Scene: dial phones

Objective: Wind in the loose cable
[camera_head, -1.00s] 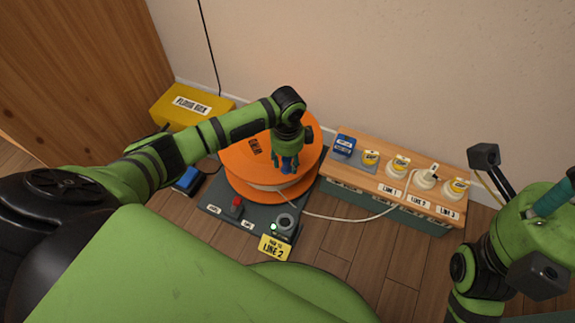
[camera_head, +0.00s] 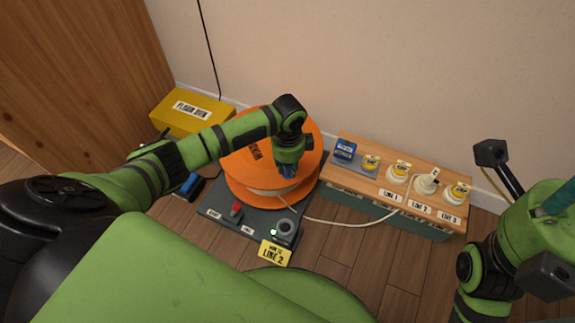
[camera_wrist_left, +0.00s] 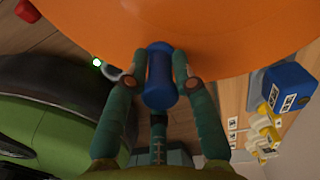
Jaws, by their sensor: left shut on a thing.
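The orange cable reel (camera_head: 235,165) lies flat on a dark base plate (camera_head: 215,200) on the floor. My left gripper (camera_head: 287,172) is shut on the reel's blue crank handle; the handle shows between both fingers in the left wrist view (camera_wrist_left: 159,75). The loose white cable (camera_head: 340,222) leaves the reel's front side, sags across the floor and runs up to the socket box (camera_head: 385,222) at the right. My right arm is at the right edge; its gripper's fingers cannot be made out clearly.
The socket box holds several white-and-yellow plugs and a blue block (camera_head: 345,149). A yellow floor box (camera_head: 185,110) stands behind left.

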